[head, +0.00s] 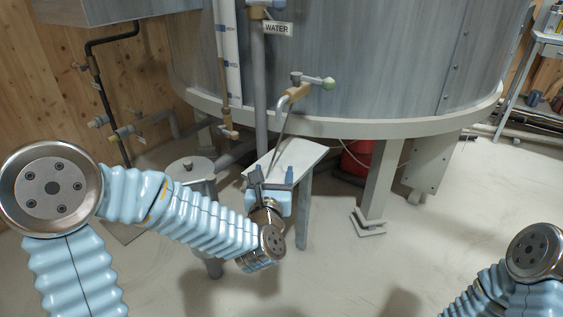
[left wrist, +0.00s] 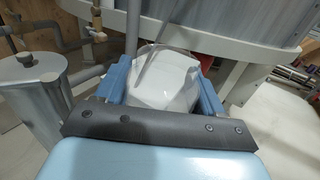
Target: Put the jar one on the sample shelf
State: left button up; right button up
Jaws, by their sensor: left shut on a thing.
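My left gripper (head: 272,175) is at the near edge of a small white-topped shelf (head: 310,154) under the tank's sampling spout. In the left wrist view its two blue fingers (left wrist: 163,82) are shut on a pale, see-through thing, which looks like the jar (left wrist: 165,92). The jar's outline blends with the white surface behind it, and I cannot tell whether it touches the shelf. In the head view the jar is not distinct between the fingers. My right gripper is out of view; only part of that arm shows at lower right.
A grey cylinder (head: 190,170) stands to the left. The large tank (head: 370,60) fills the back; its leg (head: 380,180) stands right of the shelf.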

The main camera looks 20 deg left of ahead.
pick_arm(q)
jog(key=w+a+p, duration=0.1)
jog(key=w, duration=0.4)
jog(key=w+a+p, duration=0.1)
jog(key=w, duration=0.5)
jog(key=w+a+p, duration=0.1)
jog(key=w, duration=0.5)
jog(key=shift+w+a, duration=0.1)
notch_tip(320, 180, down, 4)
jog(key=shift+r, duration=0.25)
jog(key=shift+f+b, duration=0.15)
jog(key=shift+b, duration=0.15)
jog(key=o, duration=1)
jog(key=shift+o, duration=0.2)
